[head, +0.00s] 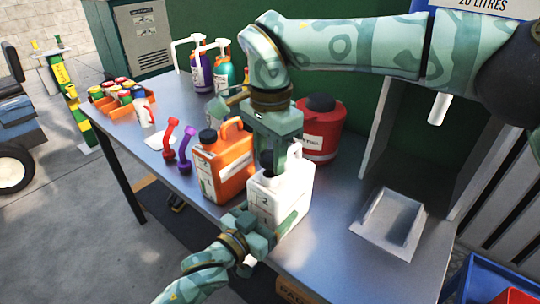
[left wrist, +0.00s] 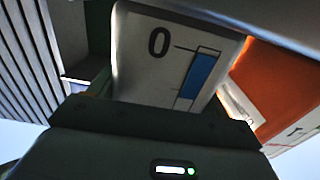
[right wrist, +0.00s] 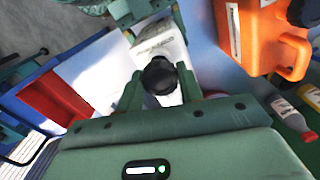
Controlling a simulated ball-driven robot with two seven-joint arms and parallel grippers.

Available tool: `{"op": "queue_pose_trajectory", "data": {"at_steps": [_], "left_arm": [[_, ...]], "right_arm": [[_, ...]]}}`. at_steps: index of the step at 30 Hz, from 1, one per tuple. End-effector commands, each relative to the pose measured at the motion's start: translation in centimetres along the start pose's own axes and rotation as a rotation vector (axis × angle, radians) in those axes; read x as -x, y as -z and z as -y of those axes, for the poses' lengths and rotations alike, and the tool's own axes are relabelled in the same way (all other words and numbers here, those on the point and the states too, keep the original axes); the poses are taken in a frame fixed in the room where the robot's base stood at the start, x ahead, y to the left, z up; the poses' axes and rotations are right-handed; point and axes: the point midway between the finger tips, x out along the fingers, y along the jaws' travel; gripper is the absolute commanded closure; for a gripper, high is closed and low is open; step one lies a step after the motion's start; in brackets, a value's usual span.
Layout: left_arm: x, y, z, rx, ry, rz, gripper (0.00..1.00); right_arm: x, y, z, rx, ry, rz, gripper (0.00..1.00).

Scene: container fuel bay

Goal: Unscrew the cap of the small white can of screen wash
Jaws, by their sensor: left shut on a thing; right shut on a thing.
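The small white can (head: 292,190) stands upright near the front edge of the bench, with printed marks on its side. Its black cap (right wrist: 159,76) shows between the fingers of my right gripper (right wrist: 158,88) in the right wrist view. In the head view, my right gripper (head: 279,160) reaches down from above and is shut on the cap, hiding much of it. My left gripper (head: 264,236) is shut on the can's lower body from the front. In the left wrist view the can's face (left wrist: 170,60) fills the jaws, with a 0 and a blue level strip.
An orange can (head: 224,168) with a black cap stands close to the left of the white can. A red container (head: 318,135) stands behind. A grey tray (head: 392,222) is at right; bare bench lies between.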

Motion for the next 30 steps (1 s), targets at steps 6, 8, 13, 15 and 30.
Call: {"op": "queue_pose_trajectory", "data": {"at_steps": [6, 8, 13, 15, 30], "left_arm": [[0.0, -0.1, 0.0, 0.001, 0.0, 0.001, 0.86], [0.0, -0.1, 0.0, 0.001, 0.0, 0.001, 0.86], [0.0, -0.1, 0.0, 0.001, 0.0, 0.001, 0.86], [0.0, -0.1, 0.0, 0.001, 0.0, 0.001, 0.86], [0.0, 0.0, 0.0, 0.001, 0.0, 0.001, 0.0]], "right_arm": [[0.0, 0.0, 0.0, 0.0, 0.0, 0.0, 0.91], [0.3, 0.0, 0.0, 0.0, 0.001, 0.0, 0.91], [2.3, 0.0, 0.0, -0.001, 0.002, -0.001, 0.91], [3.3, 0.0, 0.1, 0.0, 0.003, -0.002, 0.91], [4.0, 0.0, 0.0, 0.0, 0.0, 0.0, 0.91]]}}
